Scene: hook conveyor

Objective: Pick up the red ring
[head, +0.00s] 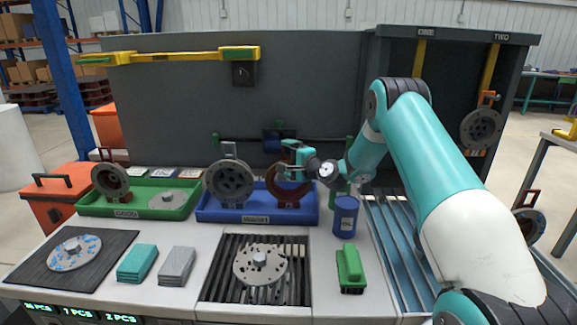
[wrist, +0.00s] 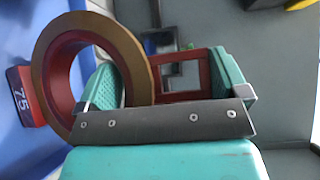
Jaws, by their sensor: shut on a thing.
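The red ring (head: 288,202) stands upright at the right end of the blue tray in the head view, partly behind my gripper. In the wrist view the ring (wrist: 47,85) is a large dark red hoop with a brownish face, at the left. A red rectangular handle frame shows between the teal fingers there. My gripper (head: 290,160) is shut on the ring at its top; the wrist view shows its two fingers (wrist: 170,88) at either side of the handle. The exact contact is partly hidden.
The blue tray (head: 228,217) also holds a grey disc (head: 229,181) left of the ring. A blue can (head: 345,215) stands close to its right. A green tray (head: 135,209) lies left. A dark wall (head: 310,80) rises behind. A red block marked 75 (wrist: 25,95) is near the ring.

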